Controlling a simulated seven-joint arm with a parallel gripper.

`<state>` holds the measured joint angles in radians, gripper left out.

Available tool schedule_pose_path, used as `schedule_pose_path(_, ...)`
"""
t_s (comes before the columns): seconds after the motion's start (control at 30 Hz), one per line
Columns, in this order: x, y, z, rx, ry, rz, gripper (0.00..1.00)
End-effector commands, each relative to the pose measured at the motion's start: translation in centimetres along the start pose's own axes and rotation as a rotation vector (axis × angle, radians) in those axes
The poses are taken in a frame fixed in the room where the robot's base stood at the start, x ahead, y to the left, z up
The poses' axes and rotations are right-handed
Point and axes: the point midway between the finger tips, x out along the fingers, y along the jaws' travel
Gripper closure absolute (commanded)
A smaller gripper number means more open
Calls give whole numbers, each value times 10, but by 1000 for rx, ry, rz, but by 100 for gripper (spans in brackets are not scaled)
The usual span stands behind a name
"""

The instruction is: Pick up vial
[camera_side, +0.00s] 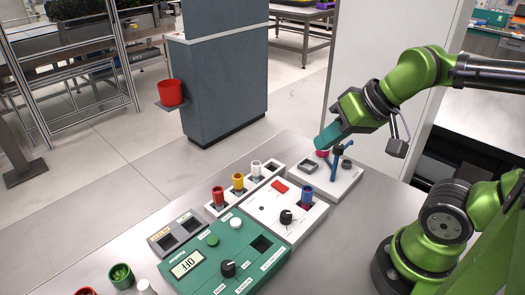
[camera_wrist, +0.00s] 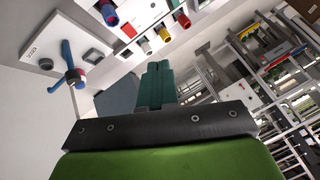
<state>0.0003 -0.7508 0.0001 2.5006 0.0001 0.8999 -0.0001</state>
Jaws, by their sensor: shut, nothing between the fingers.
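Several capped vials stand upright. A red vial (camera_side: 218,196), a yellow vial (camera_side: 238,182) and a white vial (camera_side: 256,168) are in a narrow white rack (camera_side: 228,206). A blue vial (camera_side: 307,193) sits in a white unit with a black knob. Which vial the task means is not shown. My gripper (camera_side: 322,146), with teal fingers, is above the white station at the back right, apart from the rack. In the wrist view its fingers (camera_wrist: 155,80) are together and empty. Coloured vials, among them a yellow one (camera_wrist: 146,47), show beyond the fingertips.
The white station (camera_side: 347,184) has a blue lever (camera_side: 337,158) close to my gripper. A green pot (camera_side: 121,276) is at front left.

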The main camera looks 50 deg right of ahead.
Motion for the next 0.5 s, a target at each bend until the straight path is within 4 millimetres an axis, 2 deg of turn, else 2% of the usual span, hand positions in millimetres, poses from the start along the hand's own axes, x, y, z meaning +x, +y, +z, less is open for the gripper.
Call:
schedule_pose_path(0.47, 0, 0, 0, 0, 0, 0, 100)
schedule_pose_path(0.5, 0, 0, 0, 0, 0, 0, 94)
